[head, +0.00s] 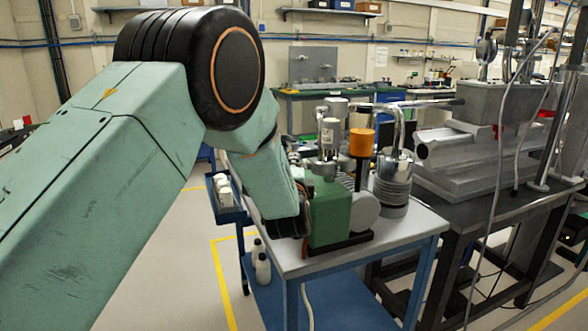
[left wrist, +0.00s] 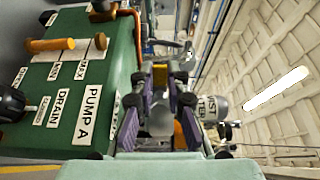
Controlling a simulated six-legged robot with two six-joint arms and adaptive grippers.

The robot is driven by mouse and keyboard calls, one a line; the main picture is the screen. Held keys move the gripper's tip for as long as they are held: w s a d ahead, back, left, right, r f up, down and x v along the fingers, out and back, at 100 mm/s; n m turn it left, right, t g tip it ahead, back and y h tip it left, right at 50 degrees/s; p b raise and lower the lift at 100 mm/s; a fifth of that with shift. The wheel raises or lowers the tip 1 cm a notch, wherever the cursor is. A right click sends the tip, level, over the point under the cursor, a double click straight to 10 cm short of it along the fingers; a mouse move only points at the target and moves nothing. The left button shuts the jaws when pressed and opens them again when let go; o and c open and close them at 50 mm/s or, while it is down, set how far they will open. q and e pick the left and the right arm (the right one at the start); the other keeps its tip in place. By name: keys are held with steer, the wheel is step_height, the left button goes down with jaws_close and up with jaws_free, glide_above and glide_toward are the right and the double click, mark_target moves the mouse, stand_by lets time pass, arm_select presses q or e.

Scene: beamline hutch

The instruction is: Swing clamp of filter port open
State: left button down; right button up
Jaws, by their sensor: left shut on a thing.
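My left gripper (left wrist: 160,78) is at the side of the green pump (left wrist: 85,75), which is labelled PUMP A and DRAIN. Its purple fingers close toward each other in the left wrist view, on a small part that they mostly hide, apparently the filter port clamp. A pale canister lettered MIST FILTER (left wrist: 212,108), partly cut off by a finger, is just right of the fingers. In the head view the green pump (head: 330,215) stands on a cart, and my left arm hides most of the gripper beside it. My right gripper is not in view.
The blue-framed cart top (head: 395,240) has bare room at its front right. An orange cylinder (head: 361,142) and a ribbed metal canister (head: 392,185) stand by the pump. White bottles (head: 262,268) are below left. A dark bench (head: 450,205) with heavy equipment is close on the right.

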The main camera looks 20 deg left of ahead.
arm_select(q)
steer(key=c, duration=1.3)
jaws_free()
steer(key=shift+s, duration=0.1)
steer(key=shift+v, duration=3.65)
